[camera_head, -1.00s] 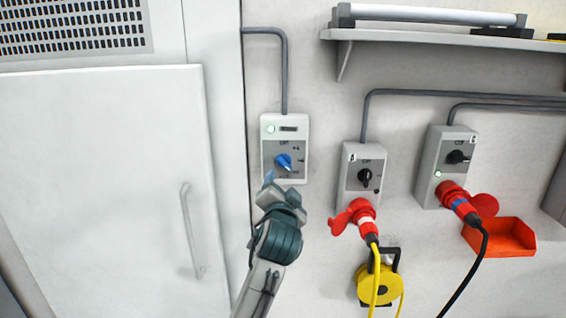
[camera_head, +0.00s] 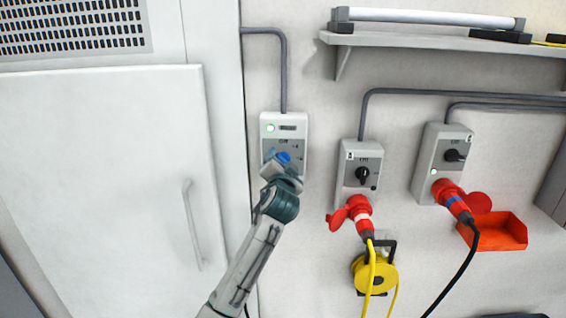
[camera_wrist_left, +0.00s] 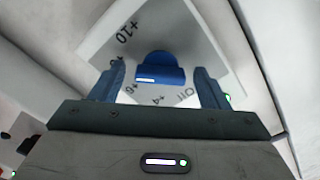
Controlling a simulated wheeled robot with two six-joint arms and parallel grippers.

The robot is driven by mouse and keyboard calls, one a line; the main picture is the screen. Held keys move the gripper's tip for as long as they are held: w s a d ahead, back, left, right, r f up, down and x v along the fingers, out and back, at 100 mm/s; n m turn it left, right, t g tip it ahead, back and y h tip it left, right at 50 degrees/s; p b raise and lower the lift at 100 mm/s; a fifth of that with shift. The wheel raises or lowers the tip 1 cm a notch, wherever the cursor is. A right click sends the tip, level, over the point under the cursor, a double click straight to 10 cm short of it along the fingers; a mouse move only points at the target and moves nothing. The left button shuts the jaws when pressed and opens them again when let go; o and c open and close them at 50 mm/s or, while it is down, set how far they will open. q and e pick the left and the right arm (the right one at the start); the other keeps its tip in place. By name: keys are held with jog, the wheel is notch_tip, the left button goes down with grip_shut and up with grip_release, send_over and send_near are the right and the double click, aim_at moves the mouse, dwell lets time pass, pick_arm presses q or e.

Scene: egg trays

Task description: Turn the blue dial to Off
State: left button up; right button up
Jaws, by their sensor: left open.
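The blue dial (camera_head: 284,157) is on the face of a grey-white wall control box (camera_head: 298,126) with a green light at its top left. In the left wrist view the dial (camera_wrist_left: 160,68) sits between the two blue fingers, with marks such as +10 and Off around it. My left gripper (camera_head: 277,161) is open in front of the box, its fingers on either side of the dial with gaps visible. In the left wrist view the gripper (camera_wrist_left: 161,82) hides the lower part of the box. My right gripper is not in view.
Two grey switch boxes, one (camera_head: 358,172) in the middle and one (camera_head: 441,158) at right, carry black knobs and red plugs. A yellow cable reel (camera_head: 364,280) and orange bin (camera_head: 497,232) are lower right. A white cabinet (camera_head: 100,180) stands left; a shelf (camera_head: 440,42) is above.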

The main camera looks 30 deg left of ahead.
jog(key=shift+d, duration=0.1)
pick_arm(q)
jog(key=c, duration=1)
pick_arm(e)
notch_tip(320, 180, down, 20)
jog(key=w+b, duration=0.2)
jog(key=b, duration=1.9)
pick_arm(q)
jog(key=shift+n+b, duration=2.45)
jog(key=shift+n, duration=11.05)
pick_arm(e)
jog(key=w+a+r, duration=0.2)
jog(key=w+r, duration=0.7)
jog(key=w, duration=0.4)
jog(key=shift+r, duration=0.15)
